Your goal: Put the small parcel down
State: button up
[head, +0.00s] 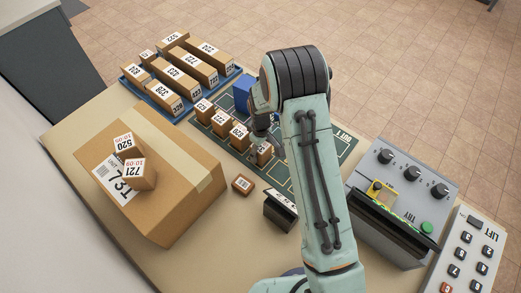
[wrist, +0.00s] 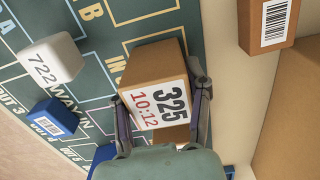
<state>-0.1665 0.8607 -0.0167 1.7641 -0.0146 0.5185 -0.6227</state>
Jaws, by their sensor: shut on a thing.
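The small parcel (wrist: 153,67) is a brown box with a white label reading 325 and 10:12 in the wrist view. My gripper (wrist: 163,108) is shut on it, one finger on each side. In the head view the parcel (head: 264,155) is at the lower end of a row of small brown parcels, with my gripper (head: 262,138) partly hidden by my arm. It is over the green marked mat (wrist: 100,80); I cannot tell whether it touches the mat.
A white block marked 722 (wrist: 52,60) and a blue block (wrist: 54,116) are left of the parcel. A brown barcoded box (head: 242,184) lies nearby. A large carton (head: 180,200) stands left, a blue tray (head: 150,98) of parcels behind, a grey control box (head: 390,210) right.

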notch_tip(320, 180, up, 10)
jog(key=shift+f, duration=0.1)
jog(key=shift+s, duration=0.35)
jog(key=s+a+r+n, duration=0.9)
jog(key=s+a+r, duration=0.4)
jog(key=s+r, duration=0.4)
send_over(166, 156)
jog(key=s, duration=0.1)
jog(key=f, duration=0.5)
jog(key=d+f, duration=0.1)
jog(key=f, duration=0.1)
jog(key=shift+s+f, duration=0.1)
jog(key=shift+f, duration=0.15)
jog(key=shift+w+a+f, duration=0.4)
jog(key=shift+f, duration=0.15)
jog(key=shift+w+a+f, duration=0.1)
jog(key=shift+w+f, duration=0.05)
jog(key=shift+f, duration=1.6)
jog(key=shift+f, duration=0.1)
